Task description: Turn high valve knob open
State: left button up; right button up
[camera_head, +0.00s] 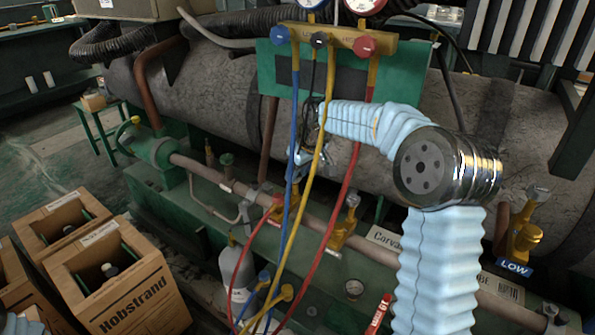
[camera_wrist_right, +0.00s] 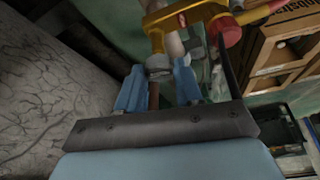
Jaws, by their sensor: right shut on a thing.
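The high valve is a yellow brass valve (camera_head: 293,190) on the pipe left of centre, with the red hose's red fitting beside it. My right arm reaches in from the lower right, and my right gripper (camera_head: 303,156) is at the top of this valve, partly hidden by the hoses. In the right wrist view, the valve's grey knob (camera_wrist_right: 158,66) sits between the blue fingertips of the gripper (camera_wrist_right: 158,80), which is shut on it. The yellow valve body (camera_wrist_right: 190,14) and red fitting (camera_wrist_right: 226,30) show just beyond. The knob's turn angle cannot be told. My left gripper is not in view.
The gauge manifold (camera_head: 340,38) hangs above, with blue, yellow and red (camera_head: 347,180) hoses crossing in front of my gripper. Another yellow valve (camera_head: 342,238) stands to the right, and the LOW-labelled valve (camera_head: 527,236) farther right. Cardboard boxes (camera_head: 118,285) stand at lower left.

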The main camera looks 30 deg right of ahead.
jog(key=o, duration=1)
jog(key=shift+o, duration=0.2)
jog(key=a+v, duration=0.1)
jog(key=v, duration=0.6)
jog(key=shift+d+r, duration=0.25)
jog(key=shift+d, duration=0.25)
jog(key=shift+s, duration=0.1)
